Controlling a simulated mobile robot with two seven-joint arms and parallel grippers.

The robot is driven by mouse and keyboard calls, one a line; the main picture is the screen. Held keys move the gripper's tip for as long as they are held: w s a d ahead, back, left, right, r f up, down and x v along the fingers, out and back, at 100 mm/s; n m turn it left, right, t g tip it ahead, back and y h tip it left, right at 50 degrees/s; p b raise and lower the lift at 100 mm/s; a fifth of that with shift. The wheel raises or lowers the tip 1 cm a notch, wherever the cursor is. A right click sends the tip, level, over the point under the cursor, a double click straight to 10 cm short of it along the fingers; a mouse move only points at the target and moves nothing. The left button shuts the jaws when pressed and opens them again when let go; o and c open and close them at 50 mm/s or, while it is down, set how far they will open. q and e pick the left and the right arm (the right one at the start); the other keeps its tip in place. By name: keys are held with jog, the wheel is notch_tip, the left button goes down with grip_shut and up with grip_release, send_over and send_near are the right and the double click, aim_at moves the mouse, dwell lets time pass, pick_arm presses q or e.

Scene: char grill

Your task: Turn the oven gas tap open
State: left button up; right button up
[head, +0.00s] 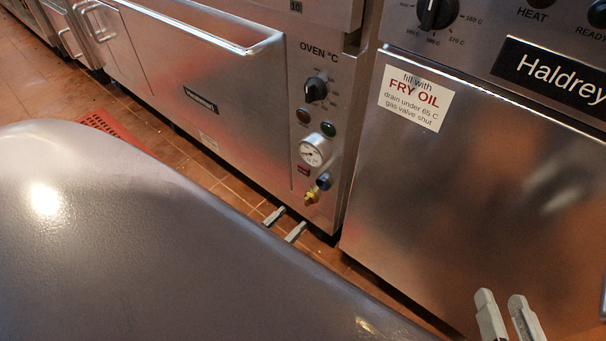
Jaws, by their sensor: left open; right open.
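The oven gas tap (312,196) is a small brass-yellow fitting low on the oven's control panel. A dark blue part (323,181) sits at its upper right, apparently its handle. My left gripper (285,223) is open and empty, its two grey fingertips below and a little left of the tap, apart from it in the picture. The rest of that gripper is hidden behind a large grey rounded surface. My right gripper (508,315) is open and empty at the bottom right, in front of the fryer door and well away from the tap.
Above the tap are a pressure gauge (315,150), two indicator lamps and the oven temperature knob (316,89). The oven door (190,85) with its long handle lies to the left. The fryer cabinet (440,190) stands to the right. Tiled floor (176,152) shows below the oven.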

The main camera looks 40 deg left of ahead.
aim_at(306, 205)
pick_arm(q)
jog(key=w+b, duration=0.1)
jog(key=w, duration=0.4)
jog(key=shift+w+d+b, duration=0.1)
jog(key=shift+d+b, duration=0.1)
jog(key=shift+b, duration=0.1)
jog(key=shift+w, duration=0.5)
pick_arm(e)
jog(key=shift+s+d+r+n+t, duration=0.15)
jog(key=shift+s+d+n+t, duration=0.15)
jog(key=shift+d+t, duration=0.25)
pick_arm(q)
jog(key=shift+c, duration=0.3)
jog(key=c, duration=1)
